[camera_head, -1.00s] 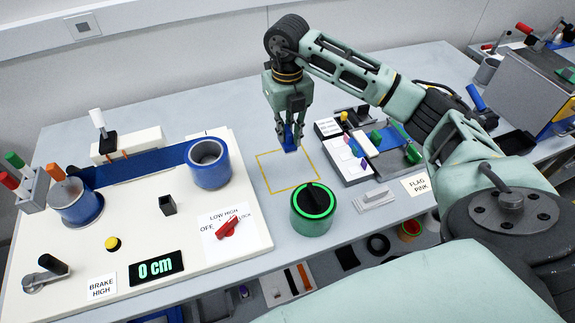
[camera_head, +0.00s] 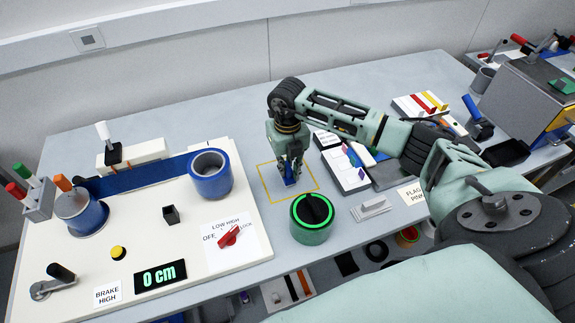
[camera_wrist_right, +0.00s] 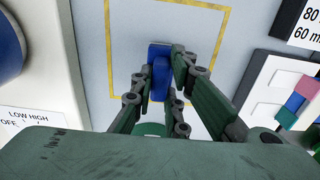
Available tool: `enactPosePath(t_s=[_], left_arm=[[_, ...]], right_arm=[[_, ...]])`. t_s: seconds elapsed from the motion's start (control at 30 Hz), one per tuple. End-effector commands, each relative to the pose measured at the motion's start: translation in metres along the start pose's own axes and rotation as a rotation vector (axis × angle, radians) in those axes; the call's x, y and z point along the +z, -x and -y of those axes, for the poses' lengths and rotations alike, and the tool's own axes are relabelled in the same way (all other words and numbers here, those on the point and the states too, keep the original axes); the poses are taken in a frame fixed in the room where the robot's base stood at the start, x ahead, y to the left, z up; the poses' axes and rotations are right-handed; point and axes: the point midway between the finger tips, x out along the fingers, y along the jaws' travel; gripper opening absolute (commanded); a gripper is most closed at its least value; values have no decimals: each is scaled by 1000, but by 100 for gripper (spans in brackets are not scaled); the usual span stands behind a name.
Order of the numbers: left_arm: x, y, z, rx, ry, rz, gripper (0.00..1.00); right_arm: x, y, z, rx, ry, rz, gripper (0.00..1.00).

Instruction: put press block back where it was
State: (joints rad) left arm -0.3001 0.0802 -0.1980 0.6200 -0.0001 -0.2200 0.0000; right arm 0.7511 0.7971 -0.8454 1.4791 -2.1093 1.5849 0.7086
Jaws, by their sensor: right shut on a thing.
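The press block (camera_head: 290,181) is a small blue block between the fingers of my right gripper (camera_head: 290,172). My right gripper is shut on it, and the fingers hide part of its sides. In the right wrist view the press block (camera_wrist_right: 159,66) stands out between the two fingers (camera_wrist_right: 163,82). A yellow outlined square (camera_head: 266,191) is marked on the table, and the block is inside it as seen in both views. Whether the block touches the table I cannot tell. My left gripper is not in view.
A green-ringed black knob on a green cylinder (camera_head: 312,232) stands just in front of the square. A white panel (camera_head: 190,254) with blue rolls lies left. A tray of coloured pieces (camera_head: 351,181) is close on the right. The table behind is clear.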

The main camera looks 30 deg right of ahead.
Motion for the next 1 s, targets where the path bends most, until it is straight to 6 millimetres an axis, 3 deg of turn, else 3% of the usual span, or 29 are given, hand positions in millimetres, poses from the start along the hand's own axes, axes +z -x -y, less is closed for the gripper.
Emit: enactPosePath(t_s=[0.07, 0.1, 0.3, 0.73, 1.0], left_arm=[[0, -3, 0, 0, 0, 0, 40], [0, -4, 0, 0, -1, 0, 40], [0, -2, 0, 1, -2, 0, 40], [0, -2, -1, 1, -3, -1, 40], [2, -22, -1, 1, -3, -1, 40]], right_arm=[[0, -3, 0, 0, 0, 1, 0], [0, -4, 0, 0, 0, 0, 15], [0, -2, 0, 0, 0, 0, 32], [1, 5, 0, 1, 0, 3, 33], [2, 57, 0, 2, 0, 8, 33]])
